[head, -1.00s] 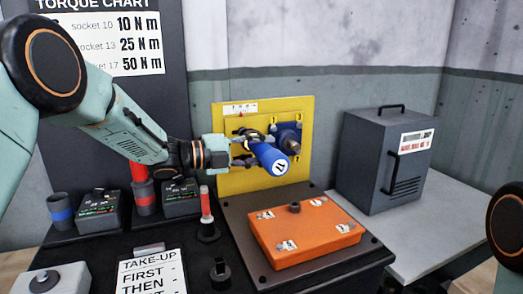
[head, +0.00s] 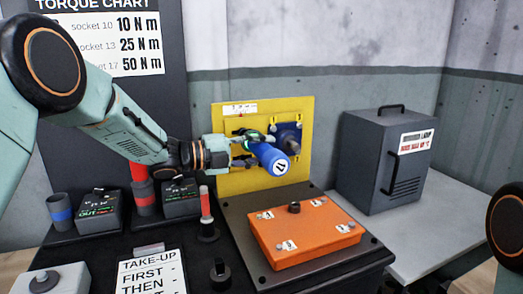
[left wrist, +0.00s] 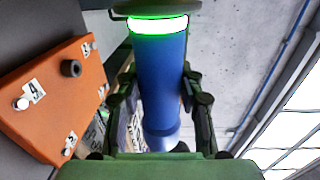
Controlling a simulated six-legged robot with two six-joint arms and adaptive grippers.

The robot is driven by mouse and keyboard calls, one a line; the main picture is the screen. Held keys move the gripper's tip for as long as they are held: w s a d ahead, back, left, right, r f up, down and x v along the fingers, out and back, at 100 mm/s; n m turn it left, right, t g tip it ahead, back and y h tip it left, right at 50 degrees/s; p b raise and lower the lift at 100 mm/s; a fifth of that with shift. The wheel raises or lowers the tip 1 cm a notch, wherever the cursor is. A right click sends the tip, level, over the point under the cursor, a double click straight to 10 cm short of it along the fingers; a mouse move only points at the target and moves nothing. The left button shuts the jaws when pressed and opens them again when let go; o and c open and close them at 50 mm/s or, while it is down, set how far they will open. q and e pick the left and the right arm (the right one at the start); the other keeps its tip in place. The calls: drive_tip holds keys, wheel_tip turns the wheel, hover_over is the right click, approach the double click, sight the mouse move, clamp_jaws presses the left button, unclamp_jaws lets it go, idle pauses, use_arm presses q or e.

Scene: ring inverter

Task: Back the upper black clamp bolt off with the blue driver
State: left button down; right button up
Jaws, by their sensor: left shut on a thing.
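The blue driver (head: 268,157) is in my left gripper (head: 250,150), which is shut around its body. The driver's numbered butt end faces the head camera and its front points at the yellow panel (head: 235,178). In the left wrist view the blue driver (left wrist: 160,85) lies between both fingers, with a bright green lit ring at its front end. I cannot make out the upper black clamp bolt; the driver and gripper cover part of the panel. My right gripper is out of view.
An orange box (head: 300,248) with numbered labels and a black knob lies on the dark bench below the panel. A grey cabinet (head: 385,160) stands at right on a light table.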

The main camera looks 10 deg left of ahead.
sight(261, 158)
use_arm(q)
drive_tip(key=shift+s+d+r, duration=0.25)
drive_tip(key=shift+s+d, duration=0.15)
drive_tip(key=shift+s, duration=0.2)
drive_tip(key=shift+s+d+f+b, duration=0.1)
drive_tip(key=shift+s+d+b, duration=0.1)
drive_tip(key=shift+s+d, duration=0.4)
drive_tip(key=shift+s+d+b, duration=0.15)
drive_tip(key=shift+s+d, duration=0.15)
drive_tip(key=shift+s, duration=0.45)
